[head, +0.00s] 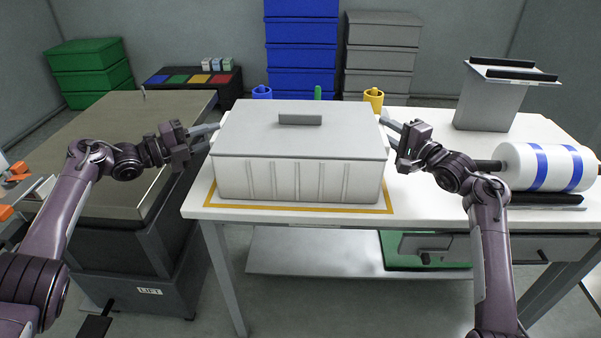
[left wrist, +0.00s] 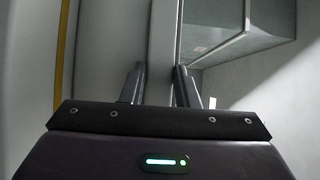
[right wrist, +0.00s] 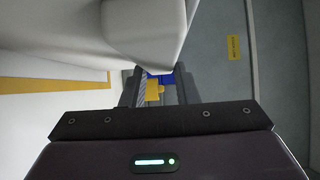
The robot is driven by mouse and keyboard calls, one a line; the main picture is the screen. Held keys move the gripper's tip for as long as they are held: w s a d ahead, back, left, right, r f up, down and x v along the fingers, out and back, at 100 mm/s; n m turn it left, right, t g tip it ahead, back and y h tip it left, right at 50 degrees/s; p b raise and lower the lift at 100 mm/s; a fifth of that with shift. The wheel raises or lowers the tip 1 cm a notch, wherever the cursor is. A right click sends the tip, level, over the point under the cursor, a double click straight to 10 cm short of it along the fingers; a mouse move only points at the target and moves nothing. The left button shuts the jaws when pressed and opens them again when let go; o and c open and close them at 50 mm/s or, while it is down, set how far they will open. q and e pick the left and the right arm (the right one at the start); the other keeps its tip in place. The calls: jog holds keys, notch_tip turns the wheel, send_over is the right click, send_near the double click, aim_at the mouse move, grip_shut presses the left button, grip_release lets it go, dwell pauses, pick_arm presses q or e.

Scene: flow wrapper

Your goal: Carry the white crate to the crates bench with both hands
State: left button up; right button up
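The white crate (head: 298,178), with a grey lid (head: 250,135) and a bar handle on top, sits upright on the white table inside an orange outline (head: 300,206). My left gripper (head: 213,131) is open at the crate's left side, near the lid's edge. In the left wrist view a pale upright strip shows between its fingers (left wrist: 160,85); I cannot tell whether they touch it. My right gripper (head: 388,124) is open at the crate's right side. The crate's corner shows close above its fingers (right wrist: 158,88) in the right wrist view. No bench is marked as the crates bench.
A lift table (head: 110,175) with a bare top stands at left. A grey block (head: 490,105) and a white roll with blue bands (head: 545,167) occupy the table's right. Blue and yellow pots (head: 373,97) stand behind the crate. Stacked blue (head: 300,55), grey and green crates stand farther back.

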pick_arm(q)
jog(key=o, duration=0.4)
jog(key=shift+s+r, duration=0.1)
jog(key=shift+r, duration=0.05)
pick_arm(e)
jog(key=o, duration=0.4)
jog(key=shift+s+r, duration=0.1)
jog(key=shift+r, duration=0.05)
jog(key=shift+o, duration=0.2)
pick_arm(q)
jog(key=v, duration=1.2)
pick_arm(e)
jog(key=v, duration=1.2)
